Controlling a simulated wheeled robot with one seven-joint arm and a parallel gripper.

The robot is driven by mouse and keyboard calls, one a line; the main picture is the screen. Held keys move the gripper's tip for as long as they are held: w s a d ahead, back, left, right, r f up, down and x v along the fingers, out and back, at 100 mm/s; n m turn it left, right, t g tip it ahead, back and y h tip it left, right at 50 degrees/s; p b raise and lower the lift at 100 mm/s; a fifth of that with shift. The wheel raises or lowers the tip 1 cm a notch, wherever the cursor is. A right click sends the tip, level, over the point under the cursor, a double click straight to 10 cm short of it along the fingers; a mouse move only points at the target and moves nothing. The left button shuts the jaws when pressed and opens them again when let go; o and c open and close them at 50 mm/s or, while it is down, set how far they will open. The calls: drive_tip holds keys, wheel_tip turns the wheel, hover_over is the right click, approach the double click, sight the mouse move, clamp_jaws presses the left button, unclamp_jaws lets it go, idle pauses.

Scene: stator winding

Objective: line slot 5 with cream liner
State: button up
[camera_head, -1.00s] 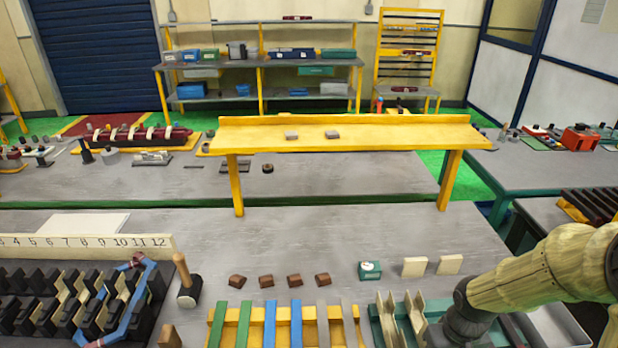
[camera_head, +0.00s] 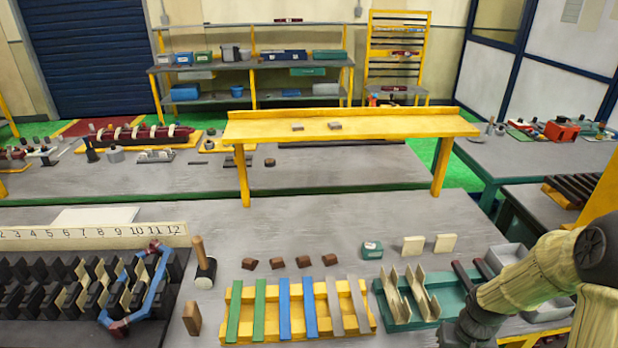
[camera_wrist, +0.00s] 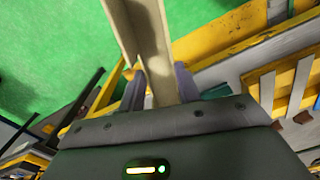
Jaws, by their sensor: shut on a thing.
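My gripper (camera_wrist: 160,88) is shut on a cream channel-shaped liner (camera_wrist: 148,35), which extends up and out of the wrist view. In the head view my arm is at the lower right; its fingers and the held liner cannot be made out there. The black slotted stator (camera_head: 75,295) lies at the lower left, with cream liners in several slots and a blue coil (camera_head: 150,290) at its right end. A cream number strip (camera_head: 95,235) stands behind it, with the 5 (camera_head: 48,234) near its left part. Two cream liners (camera_head: 428,292) stand in a teal tray (camera_head: 450,310).
A yellow rack (camera_head: 300,325) with green, blue and grey strips lies between stator and tray. A mallet (camera_head: 203,262) and wooden block (camera_head: 192,319) stand beside the stator. Several brown blocks (camera_head: 290,262) sit behind the rack. A raised yellow shelf (camera_head: 350,128) spans the back.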

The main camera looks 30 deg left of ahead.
drive_tip(key=w+d+f+m, duration=0.3)
drive_tip(key=d+f, duration=0.4)
drive_tip(key=shift+w+d, duration=0.2)
drive_tip(key=shift+w, duration=0.1)
drive_tip(key=shift+f, duration=0.1)
